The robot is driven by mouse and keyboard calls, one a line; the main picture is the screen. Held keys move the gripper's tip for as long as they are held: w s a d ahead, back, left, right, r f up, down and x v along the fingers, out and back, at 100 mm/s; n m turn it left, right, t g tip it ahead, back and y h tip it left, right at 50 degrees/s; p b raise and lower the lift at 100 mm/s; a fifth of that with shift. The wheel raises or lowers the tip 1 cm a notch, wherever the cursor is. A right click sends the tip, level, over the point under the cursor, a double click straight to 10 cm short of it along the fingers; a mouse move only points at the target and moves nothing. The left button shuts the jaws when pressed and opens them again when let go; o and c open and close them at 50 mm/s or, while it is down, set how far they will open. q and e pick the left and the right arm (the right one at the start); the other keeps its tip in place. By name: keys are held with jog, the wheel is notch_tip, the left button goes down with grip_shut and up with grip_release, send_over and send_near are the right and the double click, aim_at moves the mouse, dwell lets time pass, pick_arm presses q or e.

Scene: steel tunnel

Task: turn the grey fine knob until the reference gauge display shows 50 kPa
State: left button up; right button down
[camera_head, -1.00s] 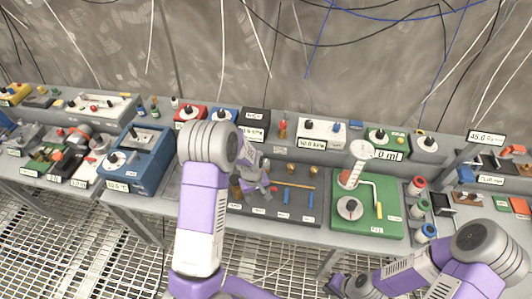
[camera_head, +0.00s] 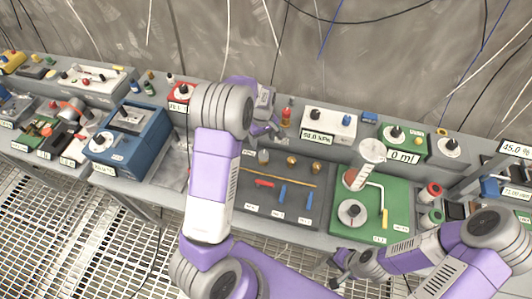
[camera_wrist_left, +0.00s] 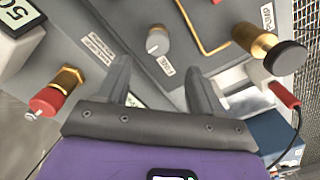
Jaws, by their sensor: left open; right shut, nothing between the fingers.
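The grey fine knob (camera_wrist_left: 157,41), beside a "FINE" label, stands on a grey panel in the left wrist view. My left gripper (camera_wrist_left: 158,82) is open, with its fingertips short of the knob on either side of its line and nothing between them. In the head view this gripper (camera_head: 272,132) is over the back of the bench, and my arm hides the knob. A display (camera_head: 318,137) on a white unit seems to read 50.0 kPa. A cut-off display (camera_wrist_left: 14,14) in the left wrist view begins with "50". My right gripper (camera_head: 338,270) is shut and empty at the bench's front edge.
A brass pump handle (camera_wrist_left: 262,45) with a black end and a red-capped brass fitting (camera_wrist_left: 55,92) flank the left fingers. A green board (camera_head: 374,225) with a cylinder and a blue box (camera_head: 130,140) stand on the bench. Loose cables hang behind.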

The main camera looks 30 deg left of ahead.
aim_at(263, 154)
pick_arm(q)
jog(key=shift+w+f+b, duration=0.3)
jog(key=shift+f+b, duration=0.1)
jog(key=shift+f, duration=0.55)
jog(key=shift+s+f, duration=0.1)
jog(key=shift+f, duration=3.4)
pick_arm(e)
jog(key=shift+w+f, duration=0.2)
jog(key=shift+f, duration=0.6)
pick_arm(q)
jog(key=c, duration=1.1)
jog(key=shift+o, duration=0.2)
jog(key=shift+m, duration=0.4)
pick_arm(e)
jog(key=shift+f, duration=0.15)
pick_arm(q)
jog(key=m+b, duration=0.1)
jog(key=m, duration=0.2)
jog(key=shift+f+m+b, duration=0.1)
jog(key=shift+m+b, duration=0.2)
jog(key=shift+b, duration=0.1)
jog(key=m+b, duration=0.1)
jog(key=m, duration=0.4)
pick_arm(e)
notch_tip(263, 154, down, 3)
pick_arm(q)
jog(key=shift+m+b, duration=0.3)
jog(key=shift+m, duration=0.1)
